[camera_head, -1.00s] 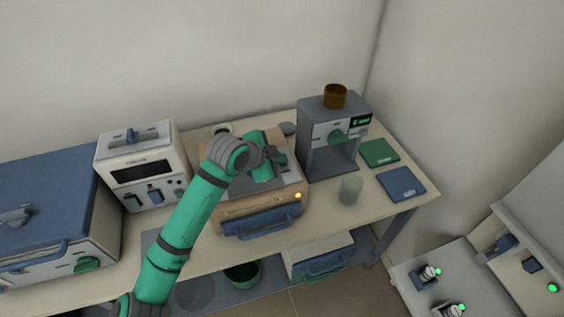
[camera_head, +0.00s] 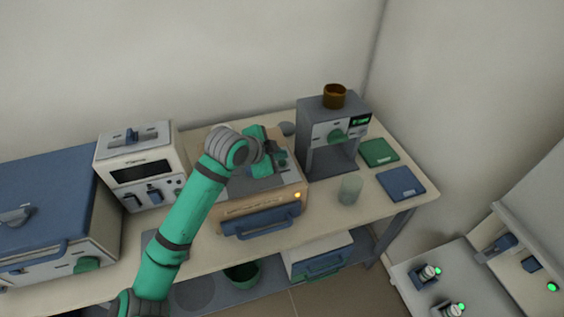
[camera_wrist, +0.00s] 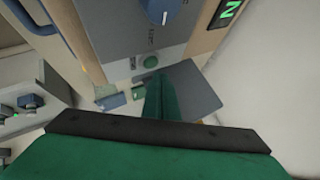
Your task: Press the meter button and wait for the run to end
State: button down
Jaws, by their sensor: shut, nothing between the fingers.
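A beige device (camera_head: 295,207) with a grey top panel stands mid-bench, a blue handle and a lit orange lamp on its front. My green gripper (camera_head: 280,160) is over this panel, partly hidden by my own wrist.
A grey machine (camera_head: 315,160) with a brown cup (camera_head: 334,96) on top stands right of the beige device. A translucent cup (camera_head: 350,189), a green pad (camera_head: 379,153) and a blue pad (camera_head: 400,184) are near the bench's right end. A white instrument (camera_head: 140,165) stands at left.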

aim_at(281, 165)
jog(key=shift+r, duration=1.25)
jog(key=shift+w+r, duration=0.2)
jog(key=shift+r, duration=0.8)
jog(key=shift+s+d+r, duration=0.15)
jog(key=shift+s+r, duration=0.05)
jog(key=shift+r, duration=0.05)
jog(key=shift+a, duration=0.2)
